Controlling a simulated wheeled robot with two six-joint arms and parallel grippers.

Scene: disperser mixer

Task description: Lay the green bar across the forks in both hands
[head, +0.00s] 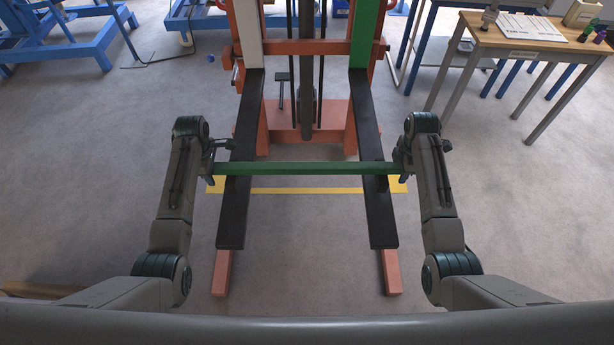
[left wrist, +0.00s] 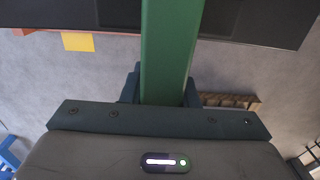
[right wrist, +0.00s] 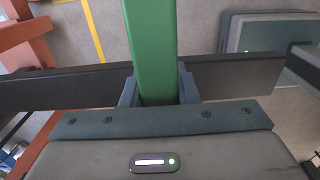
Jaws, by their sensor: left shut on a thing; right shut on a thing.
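The green bar (head: 290,168) runs level from side to side in the head view, crossing over both black forks. The left fork (head: 240,180) and the right fork (head: 372,180) point toward me. My left gripper (head: 212,169) is shut on the bar's left end, outside the left fork. My right gripper (head: 398,169) is shut on its right end, outside the right fork. The bar also shows between the fingers in the left wrist view (left wrist: 168,50) and the right wrist view (right wrist: 152,50). I cannot tell whether it touches the forks.
The orange stacker (head: 305,125) stands behind the forks, with orange legs (head: 221,272) below them. A yellow floor line (head: 307,191) lies under the bar. A wooden-topped table (head: 520,38) is at the back right and a blue frame (head: 60,50) at the back left. Floor on both sides is clear.

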